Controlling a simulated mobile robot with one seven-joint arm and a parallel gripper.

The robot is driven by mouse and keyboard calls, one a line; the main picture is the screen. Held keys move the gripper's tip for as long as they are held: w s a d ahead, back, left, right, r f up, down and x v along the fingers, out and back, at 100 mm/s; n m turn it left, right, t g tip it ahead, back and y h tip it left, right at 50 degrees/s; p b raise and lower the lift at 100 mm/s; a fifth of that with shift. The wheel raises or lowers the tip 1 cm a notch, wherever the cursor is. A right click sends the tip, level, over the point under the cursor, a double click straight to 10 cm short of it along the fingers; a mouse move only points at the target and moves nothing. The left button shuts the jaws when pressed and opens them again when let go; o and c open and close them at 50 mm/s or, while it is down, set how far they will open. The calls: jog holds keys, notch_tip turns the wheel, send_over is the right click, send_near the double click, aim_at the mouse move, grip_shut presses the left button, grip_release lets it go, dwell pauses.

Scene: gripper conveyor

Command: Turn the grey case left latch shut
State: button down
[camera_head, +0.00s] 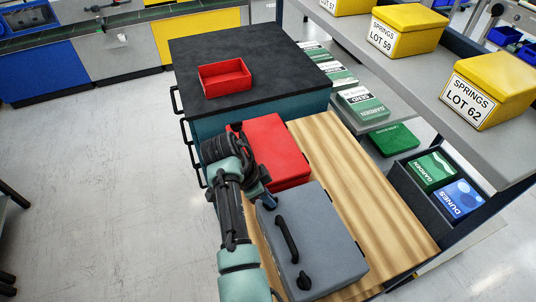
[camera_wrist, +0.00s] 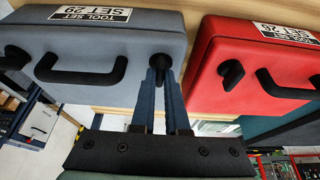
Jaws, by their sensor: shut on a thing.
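The grey case (camera_head: 325,232) lies on the wooden top, its handle side facing left in the head view. Its black handle (camera_head: 285,240) also shows in the wrist view (camera_wrist: 82,72). One dark latch (camera_head: 303,281) sits at the near end of that side. The latch at the far end, beside the red case, shows in the wrist view (camera_wrist: 158,63). My gripper (camera_wrist: 162,66) is shut on this far latch, with one finger on each side. The fingers partly cover it, so its exact angle is hard to tell. In the head view my gripper (camera_head: 267,201) is at the case's far corner.
A red case (camera_head: 272,150) lies close behind the grey one, with a narrow gap between. A red open bin (camera_head: 224,78) stands on the dark cabinet top. The shelf (camera_head: 420,90) with yellow boxes is at right. The wooden top (camera_head: 370,200) is bare on the right.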

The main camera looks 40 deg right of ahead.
jog(key=c, duration=0.9)
grip_release()
jog(key=b+v, duration=0.1)
jog(key=v, duration=1.2)
